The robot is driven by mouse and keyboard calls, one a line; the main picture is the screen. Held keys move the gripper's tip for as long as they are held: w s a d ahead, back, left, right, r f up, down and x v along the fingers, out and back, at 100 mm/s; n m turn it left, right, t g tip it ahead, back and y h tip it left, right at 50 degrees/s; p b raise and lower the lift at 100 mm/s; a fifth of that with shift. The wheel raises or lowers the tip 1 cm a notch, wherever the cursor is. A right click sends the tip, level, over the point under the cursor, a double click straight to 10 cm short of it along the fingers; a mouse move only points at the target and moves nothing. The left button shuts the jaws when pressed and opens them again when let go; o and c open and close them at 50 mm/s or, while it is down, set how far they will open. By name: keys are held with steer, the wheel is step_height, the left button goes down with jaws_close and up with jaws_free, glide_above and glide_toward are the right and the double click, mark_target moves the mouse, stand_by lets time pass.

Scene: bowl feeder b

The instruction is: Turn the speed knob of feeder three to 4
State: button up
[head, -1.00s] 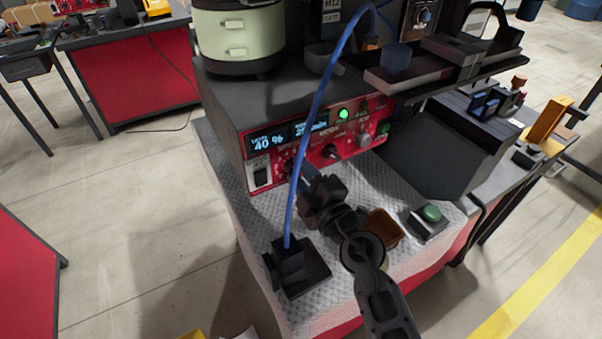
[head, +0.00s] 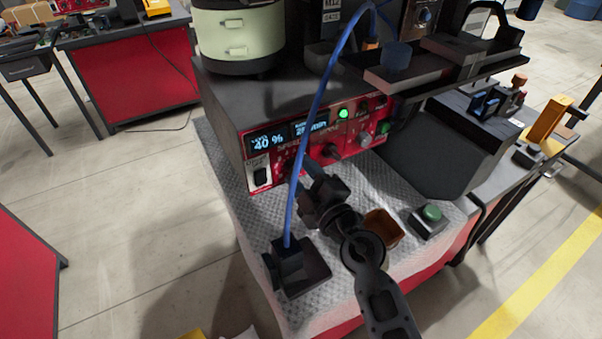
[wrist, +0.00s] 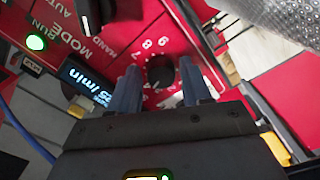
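The feeder's red control panel (head: 345,128) faces me in the head view. Its display (head: 267,142) reads 40 %. A black knob with a printed number scale (wrist: 160,70) shows in the wrist view, with numbers such as 6, 7, 8 and 9 beside it. Its pointer setting is hard to read. My gripper (wrist: 160,90) is open, its two blue-grey fingers apart with the knob visible between and beyond them; contact cannot be told. In the head view my gripper (head: 309,175) is just in front of the panel's left part, where the cable and fingers hide the controls.
A blue cable (head: 317,105) arches past the panel to a black holder (head: 300,272). Another black knob (head: 331,151) and a lit green lamp (head: 343,114) are on the panel.

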steer(key=shift+o, duration=0.9)
steer(key=v, duration=0.8)
steer(key=shift+w, duration=0.1)
steer(key=s+d+f+m+t+h, duration=0.15)
steer(key=s+d+m, duration=0.35)
steer(key=s, duration=0.5)
steer(key=s+d+f+m+h, duration=0.1)
steer(key=s+d+m+h, duration=0.1)
steer(key=s+d, duration=0.55)
steer(key=s+d+r+m+h, duration=0.2)
steer(key=s+m, duration=0.2)
steer(key=s, duration=0.3)
steer(key=s+d+r+m+g+h+b, duration=0.1)
steer(key=s+d+r+m+h, duration=0.1)
steer(key=s, duration=0.6)
steer(key=s+d+r+m+h, duration=0.2)
steer(key=s+d+m, duration=0.2)
steer(key=s, duration=0.3)
steer(key=shift+s+r+m+g, duration=0.2)
steer(key=shift+s+m+g, duration=0.15)
steer(key=shift+m, duration=0.55)
